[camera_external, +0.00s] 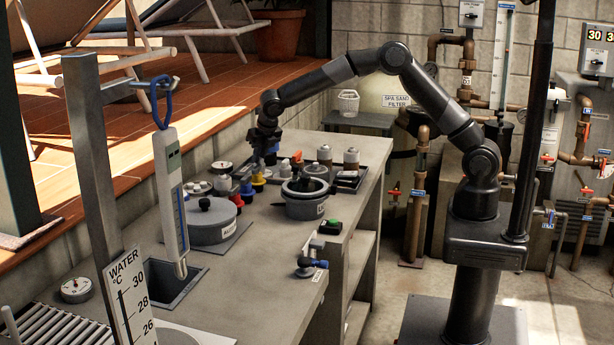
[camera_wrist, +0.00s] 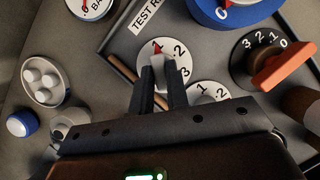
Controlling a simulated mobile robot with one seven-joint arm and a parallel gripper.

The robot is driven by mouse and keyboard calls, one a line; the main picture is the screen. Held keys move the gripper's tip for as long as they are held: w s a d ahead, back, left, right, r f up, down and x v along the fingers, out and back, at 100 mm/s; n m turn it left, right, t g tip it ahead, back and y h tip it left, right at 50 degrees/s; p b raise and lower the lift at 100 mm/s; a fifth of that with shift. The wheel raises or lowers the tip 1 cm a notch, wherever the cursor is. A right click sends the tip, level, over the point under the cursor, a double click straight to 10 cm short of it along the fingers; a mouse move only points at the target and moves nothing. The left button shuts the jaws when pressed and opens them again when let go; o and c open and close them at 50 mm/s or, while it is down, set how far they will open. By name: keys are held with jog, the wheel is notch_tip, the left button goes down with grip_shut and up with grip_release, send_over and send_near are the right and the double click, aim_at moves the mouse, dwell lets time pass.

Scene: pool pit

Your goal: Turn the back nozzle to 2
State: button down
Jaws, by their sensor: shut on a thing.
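My gripper (camera_wrist: 161,66) is shut on the white knob of a round white nozzle dial (camera_wrist: 178,73). In the external view my gripper (camera_external: 268,153) reaches down to the far end of the grey counter, and the held knob is too small to make out there.
An orange handle (camera_wrist: 284,70) on a black 0-to-3 dial stands close on the right in the wrist view. The counter (camera_external: 262,262) is clearer towards the front.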

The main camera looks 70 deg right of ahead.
jog(key=m, duration=0.2)
jog(key=m+g+h, duration=0.1)
jog(key=m, duration=0.2)
jog(key=shift+a+f+m+g, duration=0.2)
jog(key=shift+f+m+g, duration=0.1)
jog(key=shift+m+g, duration=0.1)
jog(key=m+g, duration=0.1)
jog(key=m, duration=0.1)
jog(key=m+g, duration=0.1)
jog(key=m, duration=0.2)
jog(key=shift+w+h, duration=0.15)
jog(key=shift+h, duration=0.25)
jog(key=shift+f, duration=0.1)
jog(key=c, duration=1.4)
grip_release()
